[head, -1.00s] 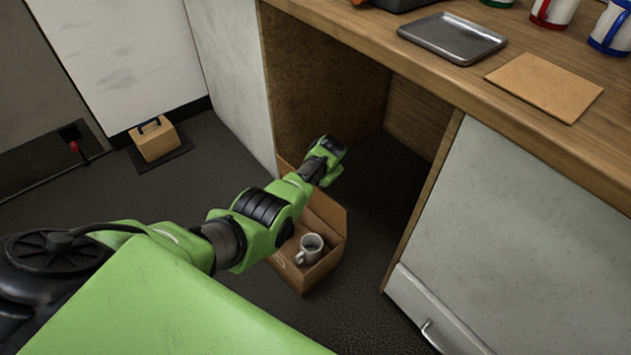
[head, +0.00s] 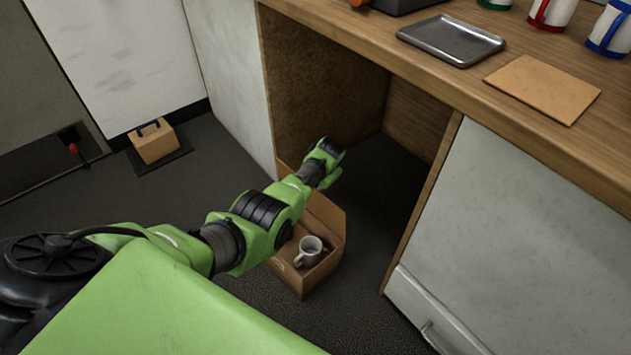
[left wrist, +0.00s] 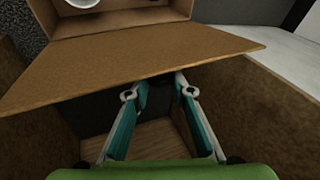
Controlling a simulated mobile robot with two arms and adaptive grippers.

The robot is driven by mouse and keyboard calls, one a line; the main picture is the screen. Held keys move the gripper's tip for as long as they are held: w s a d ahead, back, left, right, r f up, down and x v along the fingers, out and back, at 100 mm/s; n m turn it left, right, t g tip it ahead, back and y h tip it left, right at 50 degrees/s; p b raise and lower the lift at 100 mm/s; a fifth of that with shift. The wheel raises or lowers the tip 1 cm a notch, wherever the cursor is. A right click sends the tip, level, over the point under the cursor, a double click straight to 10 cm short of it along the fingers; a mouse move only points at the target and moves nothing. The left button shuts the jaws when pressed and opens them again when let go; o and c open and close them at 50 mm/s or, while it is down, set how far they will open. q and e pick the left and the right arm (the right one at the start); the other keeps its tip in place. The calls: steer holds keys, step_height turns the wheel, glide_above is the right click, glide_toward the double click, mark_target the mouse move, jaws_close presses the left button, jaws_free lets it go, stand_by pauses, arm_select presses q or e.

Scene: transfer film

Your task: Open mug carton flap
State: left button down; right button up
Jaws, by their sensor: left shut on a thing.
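The open cardboard mug carton (head: 302,282) stands on the dark floor at the mouth of the recess under the counter. A white mug (head: 309,250) is inside it; its edge also shows at the top of the left wrist view (left wrist: 78,3). A brown carton flap (left wrist: 140,62) spans the left wrist view, standing out from the carton. My left gripper (left wrist: 158,92) is shut on this flap, its two teal-padded fingers at the flap's edge. In the head view my left arm reaches over the carton and hides part of it, and the fingertips are hard to make out.
The wooden counter (head: 440,85) overhangs the recess. On it are a metal tray (head: 450,40), a tan board (head: 542,88) and several mugs. A white drawer front (head: 430,312) is at the right. A tan handled box (head: 155,144) sits on the floor at left.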

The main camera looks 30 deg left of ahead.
arm_select(q)
steer(key=shift+w, duration=0.1)
steer(key=c, duration=1.8)
jaws_free()
steer(key=v, duration=1.2)
steer(key=shift+c, duration=0.2)
